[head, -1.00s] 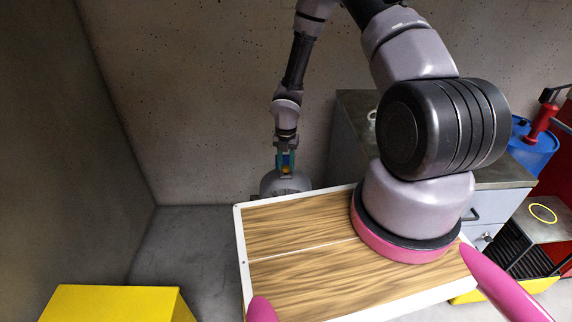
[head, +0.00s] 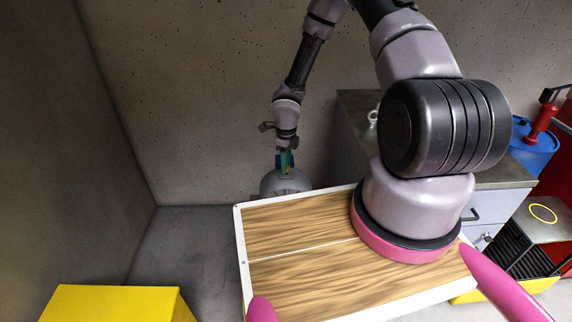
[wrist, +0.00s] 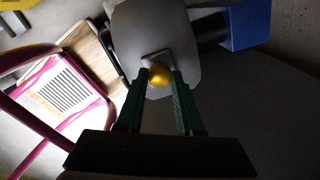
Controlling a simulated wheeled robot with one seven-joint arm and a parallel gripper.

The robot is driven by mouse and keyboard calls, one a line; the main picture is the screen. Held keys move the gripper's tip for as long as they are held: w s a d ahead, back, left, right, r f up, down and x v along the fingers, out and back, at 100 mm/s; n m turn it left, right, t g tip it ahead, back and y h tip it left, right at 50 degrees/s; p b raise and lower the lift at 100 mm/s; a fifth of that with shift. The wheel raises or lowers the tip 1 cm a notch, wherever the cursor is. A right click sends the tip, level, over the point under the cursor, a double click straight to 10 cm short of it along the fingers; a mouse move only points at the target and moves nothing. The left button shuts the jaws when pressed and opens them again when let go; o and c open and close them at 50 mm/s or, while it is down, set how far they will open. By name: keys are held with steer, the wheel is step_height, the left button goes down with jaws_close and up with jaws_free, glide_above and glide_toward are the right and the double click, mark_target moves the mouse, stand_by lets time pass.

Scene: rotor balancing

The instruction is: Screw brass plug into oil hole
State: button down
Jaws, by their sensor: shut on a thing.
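The brass plug (wrist: 160,75) shows as a gold rounded piece between the fingertips in the wrist view. My gripper (wrist: 161,77) has green fingers and is shut on the plug. The plug sits against or just before a small raised boss on the grey rounded housing (wrist: 183,48); the oil hole itself is hidden. In the head view my gripper (head: 286,163) points down at the top of the grey housing (head: 287,184), by the back wall. The plug is mostly hidden there, and I cannot tell how deep it sits.
A dark shaft and a blue block (wrist: 247,25) lie beside the housing in the wrist view. A grey cabinet (head: 440,148) stands right of it, with a blue drum (head: 532,152) further right. A yellow box (head: 115,304) is at lower left. Floor left of the housing is clear.

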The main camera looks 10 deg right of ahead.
steer(key=shift+n, duration=0.6)
steer(key=shift+f, duration=0.45)
stand_by(0.9)
steer(key=m, duration=1.7)
steer(key=shift+f+m, duration=0.1)
steer(key=shift+m, duration=0.6)
